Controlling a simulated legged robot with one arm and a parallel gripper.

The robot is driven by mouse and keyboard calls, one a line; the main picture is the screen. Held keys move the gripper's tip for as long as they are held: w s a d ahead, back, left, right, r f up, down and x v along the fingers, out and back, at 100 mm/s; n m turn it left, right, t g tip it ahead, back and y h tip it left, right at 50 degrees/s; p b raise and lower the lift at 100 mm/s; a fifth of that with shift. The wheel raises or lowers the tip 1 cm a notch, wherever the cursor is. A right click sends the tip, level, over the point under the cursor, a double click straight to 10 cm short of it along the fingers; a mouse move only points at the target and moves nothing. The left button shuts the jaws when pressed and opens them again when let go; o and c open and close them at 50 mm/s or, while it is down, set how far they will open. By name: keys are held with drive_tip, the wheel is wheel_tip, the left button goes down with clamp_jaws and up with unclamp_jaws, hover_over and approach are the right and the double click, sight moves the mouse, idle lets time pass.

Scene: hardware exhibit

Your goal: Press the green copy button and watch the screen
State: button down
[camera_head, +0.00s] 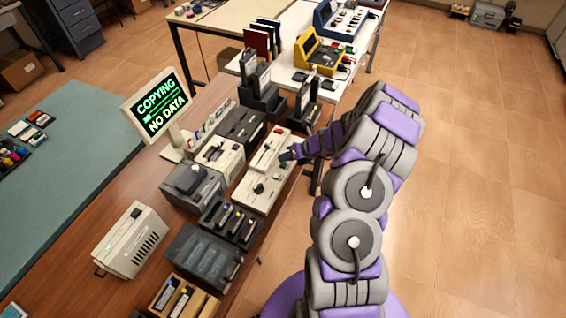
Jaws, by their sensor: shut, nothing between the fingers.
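The screen (160,104) stands at the left on the wooden table, in a pale frame. It shows green text reading "COPYING" above "NO DATA", with a bar between the lines. My arm reaches in from the lower right. My gripper (288,155) is shut and empty, low over the right end of a pale device (262,186) near the table's right edge. Whether the fingertips touch the device is too small to tell.
The wooden table (75,243) is crowded with dark and pale devices. A beige box (132,240) sits at the front left. A white table (290,97) behind holds a yellow device (317,55) and a blue one (338,18). The tiled floor at right is clear.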

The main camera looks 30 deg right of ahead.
sight(286, 165)
wheel_tip(286, 165, up, 5)
drive_tip(key=p, duration=0.5)
idle(0.3)
idle(0.7)
